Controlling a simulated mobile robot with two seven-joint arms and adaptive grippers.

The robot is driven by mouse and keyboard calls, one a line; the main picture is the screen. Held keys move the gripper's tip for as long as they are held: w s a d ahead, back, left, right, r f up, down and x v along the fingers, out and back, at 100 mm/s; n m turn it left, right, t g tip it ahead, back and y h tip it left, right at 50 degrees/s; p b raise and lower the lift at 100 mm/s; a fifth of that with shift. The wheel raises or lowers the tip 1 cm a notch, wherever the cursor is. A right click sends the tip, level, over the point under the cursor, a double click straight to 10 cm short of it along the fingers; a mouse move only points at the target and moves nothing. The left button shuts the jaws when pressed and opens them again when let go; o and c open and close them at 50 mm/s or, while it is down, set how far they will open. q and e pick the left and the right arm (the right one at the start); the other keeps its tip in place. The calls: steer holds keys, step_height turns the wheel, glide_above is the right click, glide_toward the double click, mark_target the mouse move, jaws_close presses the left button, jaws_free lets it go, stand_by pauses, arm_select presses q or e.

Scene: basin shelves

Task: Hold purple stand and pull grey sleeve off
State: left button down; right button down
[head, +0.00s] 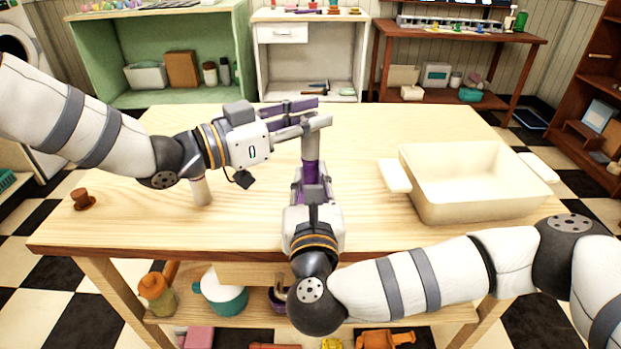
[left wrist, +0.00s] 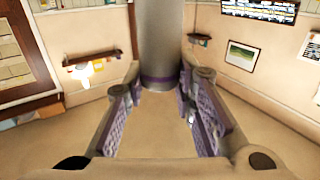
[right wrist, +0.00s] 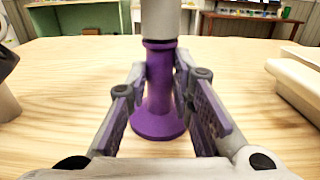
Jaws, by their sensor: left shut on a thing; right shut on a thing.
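The purple stand (head: 311,172) stands upright on the table, and its flared base and post show in the right wrist view (right wrist: 157,115). The grey sleeve (head: 312,146) sits upright on top of the post. Its lower end shows in the right wrist view (right wrist: 160,18), with a dark ring at the join. My left gripper (head: 308,122) is shut on the sleeve near its top; in the left wrist view the grey tube (left wrist: 160,40) rises between its fingers. My right gripper (head: 312,178) is shut on the purple post, below the left one.
A cream basin (head: 430,205) with handles stands on the table (head: 360,235) to the right. The table behind the grippers is mostly clear.

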mark_target(309, 116)
arm_select(q)
steer(key=shift+f, duration=0.1)
arm_select(e)
steer(key=shift+f, duration=0.45)
arm_select(q)
steer(key=shift+r, duration=3.95)
steer(key=shift+w, duration=0.1)
arm_select(e)
steer(key=c, duration=1.3)
jaws_free()
steer(key=shift+c, duration=0.2)
arm_select(q)
steer(key=w+r, duration=0.4)
steer(key=w, duration=0.3)
steer(key=shift+a, duration=0.45)
arm_select(e)
steer(key=shift+r, duration=0.2)
